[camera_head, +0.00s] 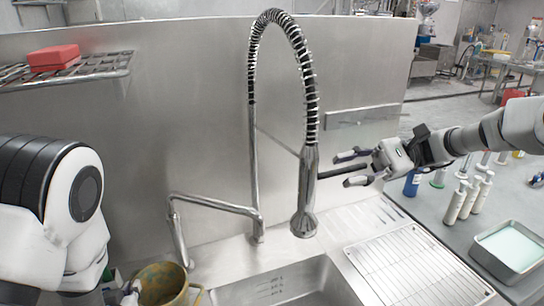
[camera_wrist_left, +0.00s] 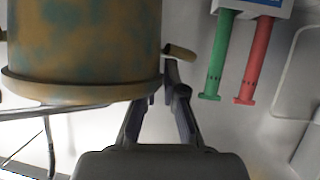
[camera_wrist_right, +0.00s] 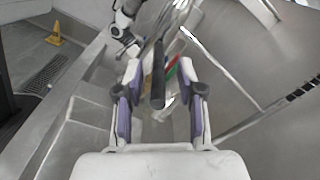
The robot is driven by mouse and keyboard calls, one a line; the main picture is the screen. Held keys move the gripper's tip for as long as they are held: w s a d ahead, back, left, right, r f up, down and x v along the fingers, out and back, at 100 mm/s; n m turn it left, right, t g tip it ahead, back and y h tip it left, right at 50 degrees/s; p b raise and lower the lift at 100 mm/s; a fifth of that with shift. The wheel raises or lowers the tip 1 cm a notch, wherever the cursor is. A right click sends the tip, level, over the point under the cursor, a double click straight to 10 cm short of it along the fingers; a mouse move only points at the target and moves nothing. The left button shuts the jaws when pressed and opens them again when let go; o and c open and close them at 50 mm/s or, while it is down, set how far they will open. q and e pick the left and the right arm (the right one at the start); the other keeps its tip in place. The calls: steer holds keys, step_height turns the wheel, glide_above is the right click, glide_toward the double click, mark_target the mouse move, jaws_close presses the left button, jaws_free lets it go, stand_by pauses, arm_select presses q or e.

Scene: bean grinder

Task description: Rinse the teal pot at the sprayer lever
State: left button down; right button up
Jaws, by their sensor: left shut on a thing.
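The teal pot (camera_head: 163,283), mottled teal and brown, is at the bottom left of the head view, only partly in frame. It fills the upper left of the left wrist view (camera_wrist_left: 85,45). My left gripper (camera_wrist_left: 163,95) is shut on the pot at its side, near the handle. The sprayer head (camera_head: 305,190) hangs from a coiled hose over the sink, to the right of the pot. Its dark lever (camera_wrist_right: 158,75) sticks out toward my right gripper (camera_head: 352,170). My right gripper is open, with the lever between its spread fingers; contact cannot be told.
The steel sink (camera_head: 285,285) lies below the sprayer, with a wire drying rack (camera_head: 410,265) to its right. A bent faucet pipe (camera_head: 215,203) stands near the pot. Bottles (camera_head: 468,195) and a tray (camera_head: 510,250) stand on the right counter. A red sponge (camera_head: 54,57) lies on a wall shelf.

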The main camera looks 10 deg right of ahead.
arm_select(q)
steer(key=shift+s+a+r, duration=0.15)
steer(key=shift+r, duration=0.35)
arm_select(e)
steer(key=shift+s+a+r, duration=0.1)
steer(key=shift+s+a, duration=0.1)
steer(key=shift+a, duration=0.4)
steer(key=shift+s+a, duration=0.15)
steer(key=shift+a, duration=0.4)
steer(key=shift+w+d, duration=0.15)
steer(key=shift+d, duration=0.05)
jaws_close()
arm_select(q)
steer(key=shift+f+b, duration=0.35)
steer(key=shift+f, duration=0.15)
arm_select(e)
steer(key=shift+f+y, duration=0.5)
steer(key=shift+f, duration=0.1)
arm_select(q)
steer(key=shift+f, duration=0.3)
arm_select(e)
steer(key=shift+f+y, duration=0.1)
steer(key=shift+y, duration=0.2)
arm_select(q)
steer(key=shift+r, duration=0.2)
arm_select(e)
steer(key=shift+r, duration=0.25)
jaws_free()
steer(key=shift+a, duration=0.15)
